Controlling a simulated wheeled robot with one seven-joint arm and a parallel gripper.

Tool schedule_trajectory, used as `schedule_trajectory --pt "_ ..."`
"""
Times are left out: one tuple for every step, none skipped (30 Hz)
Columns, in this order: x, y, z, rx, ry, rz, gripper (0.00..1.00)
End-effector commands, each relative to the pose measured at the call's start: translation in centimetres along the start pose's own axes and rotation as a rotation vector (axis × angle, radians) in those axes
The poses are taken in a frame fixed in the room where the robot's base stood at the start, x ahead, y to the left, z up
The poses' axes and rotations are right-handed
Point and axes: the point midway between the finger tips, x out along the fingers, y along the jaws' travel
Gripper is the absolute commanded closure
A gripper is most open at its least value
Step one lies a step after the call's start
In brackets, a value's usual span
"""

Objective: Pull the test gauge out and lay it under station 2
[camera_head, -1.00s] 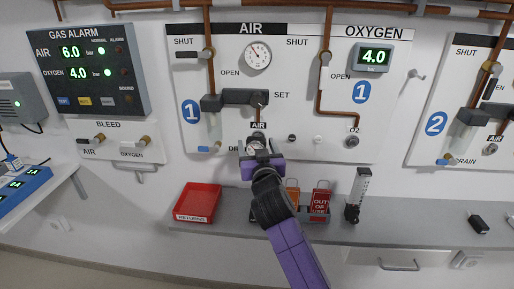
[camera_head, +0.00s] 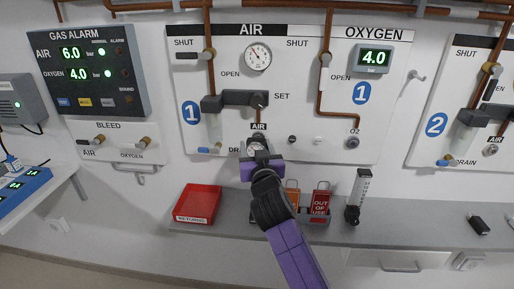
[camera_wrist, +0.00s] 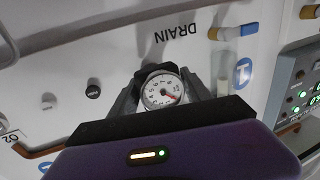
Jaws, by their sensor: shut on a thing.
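The test gauge (camera_wrist: 161,90) is a small round white dial with a red needle, seen between the fingers in the wrist view. My gripper (camera_head: 256,146) is shut on it, just below the AIR label of station 1. In the head view the gauge (camera_head: 254,143) is small and partly covered by my gripper. I cannot tell whether it is still seated in the air outlet behind it. Station 2 (camera_head: 436,124) is the panel at the right, with its own AIR outlet (camera_head: 491,150). The grey shelf (camera_head: 420,233) runs below both stations.
A red tray (camera_head: 197,204) stands on the shelf left of my arm. Orange and red OUT OF USE tags (camera_head: 320,203) and a flowmeter (camera_head: 358,196) stand to its right. A small black object (camera_head: 478,224) lies under station 2. The shelf between the flowmeter and that object is clear.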

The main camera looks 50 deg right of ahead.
Motion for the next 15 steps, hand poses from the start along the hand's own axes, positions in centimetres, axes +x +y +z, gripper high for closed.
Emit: schedule_trajectory --pt "0.06 0.37 0.02 0.000 -0.001 0.007 1.00" --pt "0.06 0.39 -0.06 0.000 0.001 0.007 1.00" --pt "0.06 0.41 -0.06 0.000 0.001 0.007 1.00" --pt "0.06 0.42 -0.06 0.000 0.001 0.008 1.00" --pt "0.05 0.43 -0.05 0.000 0.001 0.008 1.00" --pt "0.03 0.44 -0.05 0.000 0.000 0.008 1.00" --pt "0.01 0.45 -0.05 0.000 0.000 0.008 1.00" --pt "-0.01 0.45 -0.05 0.000 0.000 0.009 1.00" --pt "-0.06 0.41 -0.06 0.000 0.001 0.008 1.00" --pt "-0.10 0.38 -0.06 0.000 0.001 0.008 1.00" --pt "-0.14 0.34 -0.06 0.000 0.001 0.007 1.00" --pt "-0.20 0.29 -0.07 0.000 0.001 0.006 1.00" --pt "-0.24 0.26 -0.07 0.000 0.001 0.006 1.00" --pt "-0.28 0.24 -0.08 0.000 0.001 0.006 1.00" --pt "-0.34 0.20 -0.08 0.000 0.001 0.005 1.00"
